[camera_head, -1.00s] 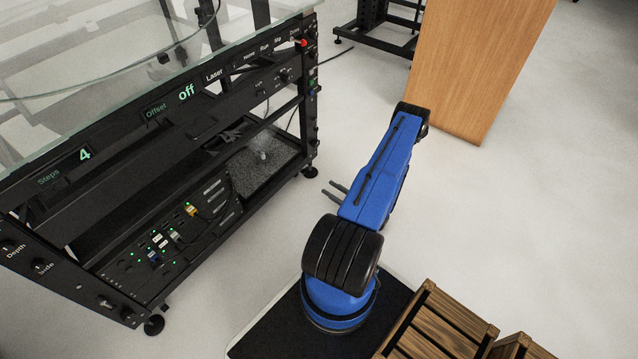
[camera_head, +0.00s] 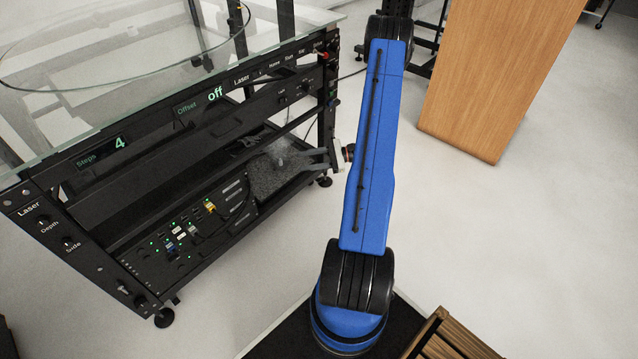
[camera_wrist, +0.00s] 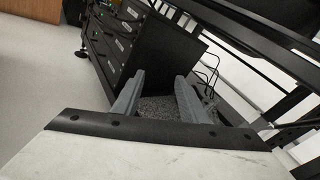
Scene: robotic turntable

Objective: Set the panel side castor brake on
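The rig's castors show in the head view: a black one (camera_head: 164,317) under the near left corner and another (camera_head: 324,181) under the right corner. Both are small, and I cannot tell how their brake levers stand. In the wrist view a dark castor (camera_wrist: 82,51) shows at the far end of the rig, beside the panel. My gripper (camera_wrist: 160,76) is open and empty, its two grey fingers apart. In the head view my gripper (camera_head: 285,148) reaches left towards the rig's right end, by the speckled shelf, above the right castor. Contact with the rig is unclear.
The rig (camera_head: 160,155) has a glass top and a front panel with several controls. A lit unit (camera_head: 190,232) sits low inside, beside the speckled shelf (camera_head: 270,182). A wooden cabinet (camera_head: 500,70) stands right; slatted crates (camera_head: 450,340) are at the bottom. Open floor lies between.

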